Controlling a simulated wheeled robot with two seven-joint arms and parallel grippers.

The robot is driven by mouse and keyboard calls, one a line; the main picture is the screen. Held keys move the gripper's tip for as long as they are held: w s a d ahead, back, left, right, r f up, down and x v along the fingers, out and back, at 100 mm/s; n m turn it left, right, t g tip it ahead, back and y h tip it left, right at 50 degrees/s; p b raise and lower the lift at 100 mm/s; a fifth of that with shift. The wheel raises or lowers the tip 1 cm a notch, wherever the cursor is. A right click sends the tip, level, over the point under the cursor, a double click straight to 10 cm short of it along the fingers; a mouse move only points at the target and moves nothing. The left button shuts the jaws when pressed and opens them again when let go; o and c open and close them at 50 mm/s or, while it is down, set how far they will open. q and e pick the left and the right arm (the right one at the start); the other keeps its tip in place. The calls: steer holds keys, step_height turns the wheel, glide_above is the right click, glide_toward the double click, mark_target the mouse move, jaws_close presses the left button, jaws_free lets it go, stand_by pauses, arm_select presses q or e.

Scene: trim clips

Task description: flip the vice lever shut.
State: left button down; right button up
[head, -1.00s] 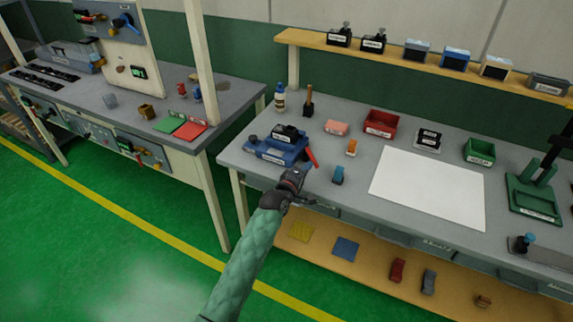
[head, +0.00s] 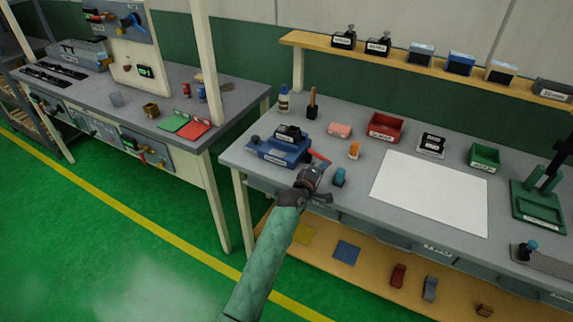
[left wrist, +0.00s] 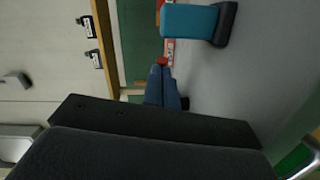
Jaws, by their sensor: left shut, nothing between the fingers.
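The blue vice (head: 283,151) stands near the left front of the right-hand bench. Its red lever (head: 319,157) sticks out at the vice's right side, slanting down to the right. My left gripper (head: 313,177) is shut and empty at the bench's front edge, just in front of the lever. I cannot tell whether it touches the lever. In the left wrist view, dark hand parts fill the bottom, and a blue shape with a small red patch beyond it sits in the middle; I cannot tell what these are. My right gripper is not in view.
A small blue item with a dark base (head: 339,177) stands close to the right of my gripper; it also seems to show as the teal block (left wrist: 192,21) in the left wrist view. An orange item (head: 354,150) stands behind. A white sheet (head: 430,192) covers clear bench to the right.

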arm_select(q)
steer(key=shift+d+r, duration=0.5)
steer(key=shift+d, duration=0.05)
steer(key=shift+s+a, duration=0.1)
steer(key=shift+s, duration=0.05)
steer(key=shift+s+a+f, duration=0.15)
steer(key=shift+s+a, duration=0.05)
steer(key=shift+s, duration=0.05)
steer(key=v, duration=0.2)
steer(key=b+v, duration=0.1)
steer(key=v, duration=0.1)
steer(key=b+v, duration=0.1)
steer(key=v, duration=0.1)
steer(key=shift+w+a+f, duration=0.15)
steer(key=shift+a+f, duration=0.1)
steer(key=shift+f, duration=0.1)
steer(key=shift+s+a+b, duration=0.3)
steer(key=shift+s+a, duration=0.1)
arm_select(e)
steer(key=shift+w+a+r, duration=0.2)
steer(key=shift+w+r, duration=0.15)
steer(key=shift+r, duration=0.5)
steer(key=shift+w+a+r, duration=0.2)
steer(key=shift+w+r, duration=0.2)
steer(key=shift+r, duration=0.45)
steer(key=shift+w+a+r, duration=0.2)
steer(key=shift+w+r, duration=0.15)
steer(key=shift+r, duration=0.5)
arm_select(q)
steer(key=shift+a, duration=0.15)
